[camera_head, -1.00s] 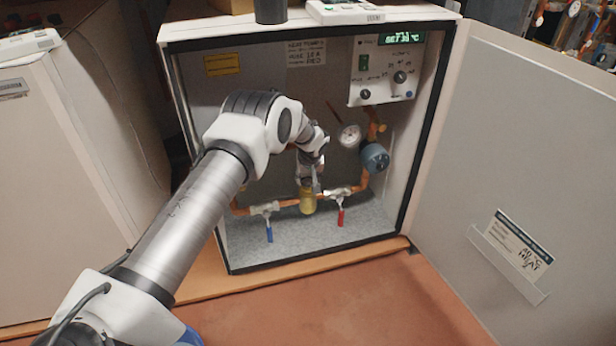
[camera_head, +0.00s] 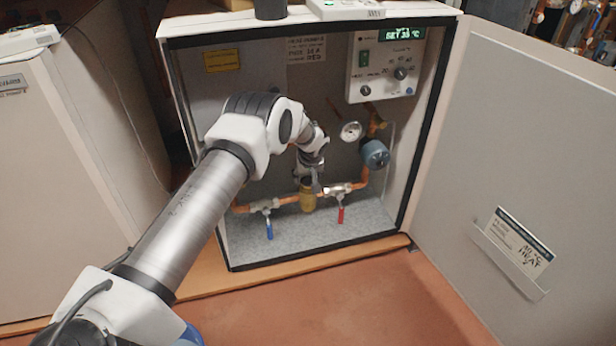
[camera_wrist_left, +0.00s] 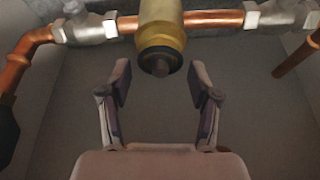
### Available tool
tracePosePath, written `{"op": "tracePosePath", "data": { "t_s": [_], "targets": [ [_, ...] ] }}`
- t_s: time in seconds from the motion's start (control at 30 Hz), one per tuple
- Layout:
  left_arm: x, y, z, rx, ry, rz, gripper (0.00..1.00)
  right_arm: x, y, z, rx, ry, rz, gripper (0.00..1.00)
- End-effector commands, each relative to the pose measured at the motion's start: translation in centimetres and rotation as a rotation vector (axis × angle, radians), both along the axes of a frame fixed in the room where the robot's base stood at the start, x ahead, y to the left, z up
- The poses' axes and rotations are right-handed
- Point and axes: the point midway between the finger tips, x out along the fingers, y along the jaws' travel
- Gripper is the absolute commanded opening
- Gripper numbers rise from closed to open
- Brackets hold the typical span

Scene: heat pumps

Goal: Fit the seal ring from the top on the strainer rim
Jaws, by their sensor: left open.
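The brass strainer (camera_head: 307,199) sits in the copper pipe run low in the open cabinet. In the left wrist view, the strainer (camera_wrist_left: 162,25) is at the top middle. A black ring, which looks like the seal ring (camera_wrist_left: 147,55), lies around the strainer's open end, with a greyish centre inside it. How evenly it is seated I cannot tell. My left gripper (camera_wrist_left: 160,72) is open, its fingers apart on either side below that end and holding nothing. In the head view my left gripper (camera_head: 315,183) is just above the strainer, small and partly dark. My right gripper is not in view.
A blue-handled valve (camera_head: 268,228) and a red-handled valve (camera_head: 340,214) flank the strainer. A gauge (camera_head: 350,131) and a blue-grey pump (camera_head: 375,154) are at the right. The cabinet door (camera_head: 510,160) stands open. The cabinet floor in front is clear.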

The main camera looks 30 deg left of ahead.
Motion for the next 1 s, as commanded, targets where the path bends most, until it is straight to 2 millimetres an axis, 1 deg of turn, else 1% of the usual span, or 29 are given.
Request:
{"op": "tracePosePath", "data": {
  "t_s": [0.23, 0.27, 0.3, 0.33, 0.67, 0.77, 0.83, 0.87, 1.0],
  "targets": [
    [0.0, 0.0, 0.0, 0.000, 0.000, 0.000, 0.62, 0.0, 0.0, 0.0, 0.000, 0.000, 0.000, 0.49],
    [0.0, 0.0, 0.0, 0.000, 0.000, 0.000, 0.69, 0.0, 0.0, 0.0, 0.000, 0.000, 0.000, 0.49],
    [0.0, 0.0, 0.0, 0.000, 0.000, 0.000, 0.84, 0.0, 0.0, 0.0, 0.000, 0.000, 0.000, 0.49],
    [0.0, 0.0, 0.0, 0.000, 0.000, 0.000, 0.92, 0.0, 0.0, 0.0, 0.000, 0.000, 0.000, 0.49],
    [0.0, 0.0, 0.1, 0.000, 0.000, 0.000, 0.92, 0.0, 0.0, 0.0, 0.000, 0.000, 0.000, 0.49],
    [-0.2, -0.2, 1.0, 0.000, -0.001, -0.001, 0.92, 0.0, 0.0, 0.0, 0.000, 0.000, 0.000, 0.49],
    [-0.5, -0.5, 2.1, -0.001, -0.002, -0.001, 0.92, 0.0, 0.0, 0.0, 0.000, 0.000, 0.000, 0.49],
    [-0.7, -0.7, 2.7, 0.000, -0.002, -0.002, 0.92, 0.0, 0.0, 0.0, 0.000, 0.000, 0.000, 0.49],
    [-1.8, -1.7, 6.1, 0.000, -0.003, -0.002, 0.92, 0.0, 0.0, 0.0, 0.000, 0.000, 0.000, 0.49]
  ]
}}
